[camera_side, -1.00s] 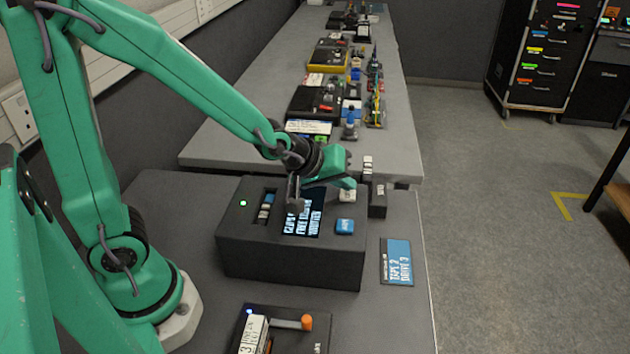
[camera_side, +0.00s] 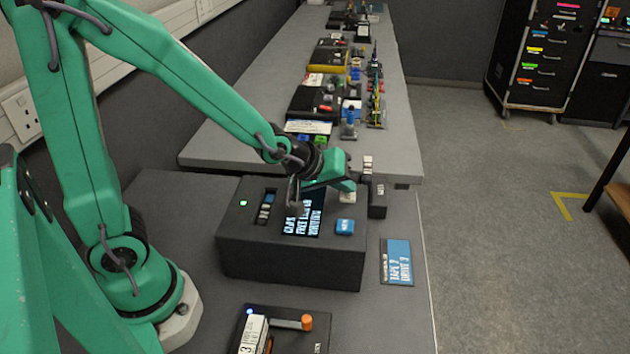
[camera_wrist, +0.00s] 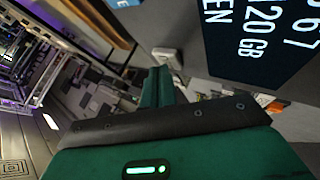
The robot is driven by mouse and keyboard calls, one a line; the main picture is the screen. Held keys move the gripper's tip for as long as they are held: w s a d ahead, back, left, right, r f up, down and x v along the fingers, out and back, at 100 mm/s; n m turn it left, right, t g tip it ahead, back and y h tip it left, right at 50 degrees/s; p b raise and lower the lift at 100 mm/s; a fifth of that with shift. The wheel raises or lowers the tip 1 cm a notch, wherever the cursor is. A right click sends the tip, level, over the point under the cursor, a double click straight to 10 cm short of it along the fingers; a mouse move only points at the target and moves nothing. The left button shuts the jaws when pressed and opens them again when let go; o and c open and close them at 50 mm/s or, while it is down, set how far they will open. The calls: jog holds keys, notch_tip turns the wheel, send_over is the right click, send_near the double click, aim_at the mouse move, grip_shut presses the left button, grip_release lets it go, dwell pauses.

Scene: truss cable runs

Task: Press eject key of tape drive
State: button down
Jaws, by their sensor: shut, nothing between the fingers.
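The tape drive (camera_side: 290,262) is a dark box on the near bench, with a lit text screen (camera_side: 302,222) and a green light on its top. A blue key (camera_side: 345,227) sits at its front right corner. A pale key (camera_side: 348,197) sits farther back, partly hidden under my gripper (camera_side: 350,185). My gripper is shut and empty, with its fingertips just above or on the pale key; contact cannot be told. In the wrist view the shut fingers (camera_wrist: 159,74) point at the pale key (camera_wrist: 167,54). The key labels are too small to read.
A blue card (camera_side: 397,262) lies right of the drive. A small dark block (camera_side: 377,199) stands at the drive's back right. A device with an orange-tipped lever (camera_side: 306,322) is in front. Several devices fill the far bench (camera_side: 232,145).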

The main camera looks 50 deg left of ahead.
aim_at(342, 196)
jog(key=shift+f, duration=0.15)
dwell(0.6)
jog(key=shift+r, duration=3.45)
jog(key=s+a+r+m+g, duration=0.1)
jog(key=s+a+r+m, duration=0.1)
jog(key=s, duration=0.7)
jog(key=s+a+r+m+g+y, duration=0.1)
jog(key=s+a+m, duration=0.3)
jog(key=s, duration=0.5)
jog(key=shift+r+m+g, duration=0.7)
jog(key=shift+r+m, duration=0.05)
jog(key=shift+m, duration=0.25)
